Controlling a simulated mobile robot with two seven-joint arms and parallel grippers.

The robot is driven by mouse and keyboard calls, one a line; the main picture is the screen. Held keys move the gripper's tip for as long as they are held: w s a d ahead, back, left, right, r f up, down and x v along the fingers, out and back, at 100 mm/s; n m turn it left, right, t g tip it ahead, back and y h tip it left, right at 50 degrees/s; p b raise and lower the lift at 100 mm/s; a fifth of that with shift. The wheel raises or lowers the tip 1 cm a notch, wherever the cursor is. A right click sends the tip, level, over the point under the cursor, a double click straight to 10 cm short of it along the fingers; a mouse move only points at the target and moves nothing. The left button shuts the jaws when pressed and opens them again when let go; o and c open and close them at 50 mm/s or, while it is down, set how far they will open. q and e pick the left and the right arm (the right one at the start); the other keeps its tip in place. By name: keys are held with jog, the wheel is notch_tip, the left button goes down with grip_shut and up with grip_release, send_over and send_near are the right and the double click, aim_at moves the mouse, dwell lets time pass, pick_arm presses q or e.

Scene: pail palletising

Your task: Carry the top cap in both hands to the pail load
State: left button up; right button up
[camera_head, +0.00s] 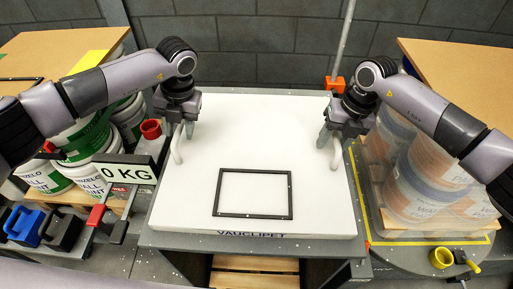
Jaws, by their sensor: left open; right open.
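The top cap appears to be the thick white slab (240,135) lying flat on a grey stand, with a black rectangular frame (254,215) on its near half. A white upright handle (176,147) stands at its left side and another white handle (336,152) at its right side. My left gripper (184,128) is open, pointing down at the left handle's top. My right gripper (328,137) is open, pointing down close to the right handle. I cannot tell whether either handle is between the fingers.
Wrapped pails (415,185) under a brown board stand at the right, on a yellow-edged platform. White-green pails (88,140) under another board (65,55) stand at the left. A "0 KG" display (127,171) is left of the slab. A grey block wall (265,35) closes the back.

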pick_arm(q)
jog(key=shift+f, duration=0.25)
pick_arm(e)
jog(key=shift+a+f, duration=0.1)
jog(key=shift+f, duration=0.25)
pick_arm(q)
grip_shut()
pick_arm(e)
grip_shut()
pick_arm(q)
jog(key=shift+r, duration=0.2)
pick_arm(e)
jog(key=shift+r, duration=0.25)
